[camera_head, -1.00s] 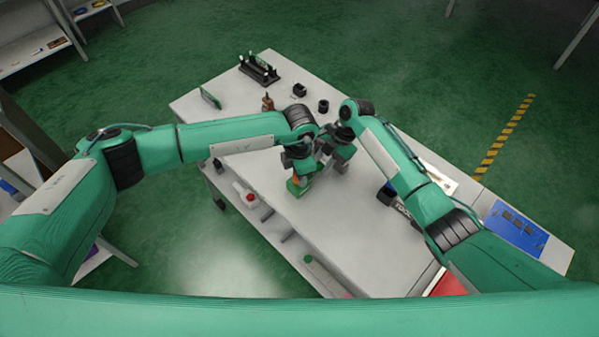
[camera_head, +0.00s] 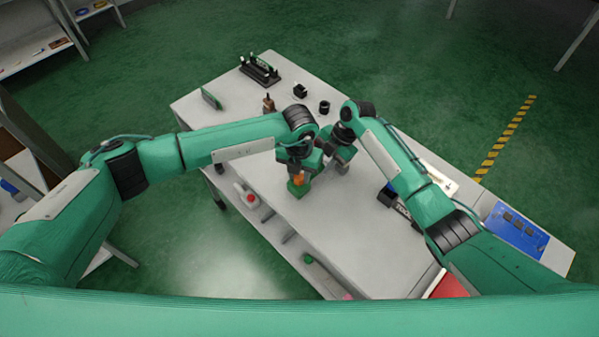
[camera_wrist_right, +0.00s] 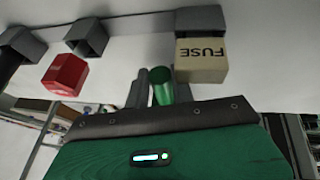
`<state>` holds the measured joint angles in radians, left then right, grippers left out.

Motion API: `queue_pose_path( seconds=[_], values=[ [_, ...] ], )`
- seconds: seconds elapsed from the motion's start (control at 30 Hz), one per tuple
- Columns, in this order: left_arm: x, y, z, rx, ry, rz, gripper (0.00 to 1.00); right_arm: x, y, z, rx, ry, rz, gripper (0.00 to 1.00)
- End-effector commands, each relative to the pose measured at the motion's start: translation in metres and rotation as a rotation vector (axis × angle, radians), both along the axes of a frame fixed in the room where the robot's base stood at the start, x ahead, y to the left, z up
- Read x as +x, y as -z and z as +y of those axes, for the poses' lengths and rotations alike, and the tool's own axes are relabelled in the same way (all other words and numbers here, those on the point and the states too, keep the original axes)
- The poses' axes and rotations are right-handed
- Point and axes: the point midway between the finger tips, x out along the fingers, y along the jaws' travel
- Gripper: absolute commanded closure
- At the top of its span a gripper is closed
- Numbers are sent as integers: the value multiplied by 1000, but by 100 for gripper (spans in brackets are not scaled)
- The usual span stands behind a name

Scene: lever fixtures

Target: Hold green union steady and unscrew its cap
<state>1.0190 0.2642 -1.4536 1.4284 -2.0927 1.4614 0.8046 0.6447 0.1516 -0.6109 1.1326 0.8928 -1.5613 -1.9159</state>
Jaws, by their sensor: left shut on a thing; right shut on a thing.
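The green union (camera_head: 297,188) shows in the head view as a small green block near the table's left edge, with an orange part (camera_head: 299,179) just above it. My left gripper (camera_head: 299,174) comes down from above and is shut at the orange part, which looks like the cap; its fingertips are partly hidden. My right gripper (camera_head: 323,171) reaches in from the right, beside the left one. In the right wrist view a green cylinder (camera_wrist_right: 162,87) stands between its grey fingers (camera_wrist_right: 159,93), shut on it. Which section they grip is unclear.
A tan FUSE box (camera_wrist_right: 202,62) and a red part (camera_wrist_right: 65,75) show in the right wrist view. A dark rack (camera_head: 260,72) and small black parts (camera_head: 300,91) lie at the table's back. A blue panel (camera_head: 517,230) is at right. The table's (camera_head: 335,240) front middle is clear.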

Motion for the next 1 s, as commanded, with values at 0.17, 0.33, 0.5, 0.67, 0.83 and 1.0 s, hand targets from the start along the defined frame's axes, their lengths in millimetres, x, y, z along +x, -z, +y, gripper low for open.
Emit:
queue_pose_path(
  seconds=[0.17, 0.33, 0.5, 0.67, 0.83, 1.0],
  values=[
    [0, 0, 0, 0, 2, -1, 55, 0, 0, 0, 1, -1, 0, 100],
    [0, 0, 0, 0, 3, -1, 42, 0, 0, 0, 1, -1, 0, 100],
    [0, 0, 0, 0, 3, -1, 42, 0, 0, 0, 0, 0, 0, 100],
    [0, -4, 0, -1, 4, -1, 42, 0, 0, 0, 0, 0, 0, 100],
    [0, -14, 0, -2, 4, -2, 42, 0, 0, 0, 0, 0, 0, 100],
    [0, -24, 0, -1, 4, -2, 42, 0, 0, 0, 0, 0, 0, 100]
  ],
)
